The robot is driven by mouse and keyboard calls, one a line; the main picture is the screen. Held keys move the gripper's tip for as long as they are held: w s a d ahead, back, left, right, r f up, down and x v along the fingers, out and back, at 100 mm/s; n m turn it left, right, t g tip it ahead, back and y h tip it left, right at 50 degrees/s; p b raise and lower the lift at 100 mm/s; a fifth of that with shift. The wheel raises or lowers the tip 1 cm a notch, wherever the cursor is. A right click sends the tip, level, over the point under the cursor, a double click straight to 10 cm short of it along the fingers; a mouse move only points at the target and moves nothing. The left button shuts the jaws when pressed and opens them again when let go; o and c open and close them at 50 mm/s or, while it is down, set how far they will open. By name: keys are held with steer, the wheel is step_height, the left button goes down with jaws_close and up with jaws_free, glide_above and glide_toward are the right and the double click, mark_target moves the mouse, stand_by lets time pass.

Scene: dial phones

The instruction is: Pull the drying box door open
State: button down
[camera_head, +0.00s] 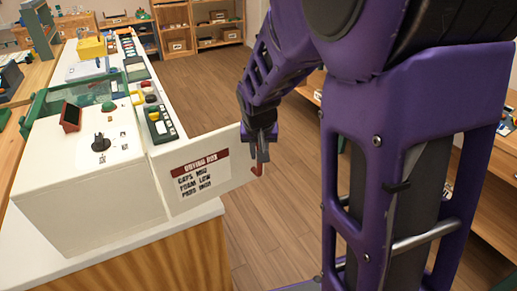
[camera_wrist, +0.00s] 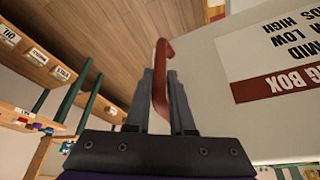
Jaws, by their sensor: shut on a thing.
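The drying box (camera_head: 85,185) is a white box at the near end of the long bench, with a dial on top. Its white door (camera_head: 215,172) carries a red and black label and stands out to the right of the box, swung partly open. The door also shows in the wrist view (camera_wrist: 220,125). My gripper (camera_head: 262,158) is at the door's outer right end. In the wrist view my gripper (camera_wrist: 163,75) is shut on the red door handle (camera_wrist: 161,85), which lies between its two dark fingers. The box's interior is hidden.
Several coloured button panels and a green bin (camera_head: 90,97) stand on the long white bench (camera_head: 135,242). Wooden shelves (camera_head: 195,28) stand along the back. The wooden floor (camera_head: 270,225) right of the door is clear.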

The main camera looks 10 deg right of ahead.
steer(key=shift+s+d+r, duration=0.1)
steer(key=shift+s+d, duration=0.05)
steer(key=shift+s, duration=0.6)
steer(key=shift+s+d, duration=0.15)
steer(key=shift+s, duration=0.6)
steer(key=c, duration=1.1)
jaws_free()
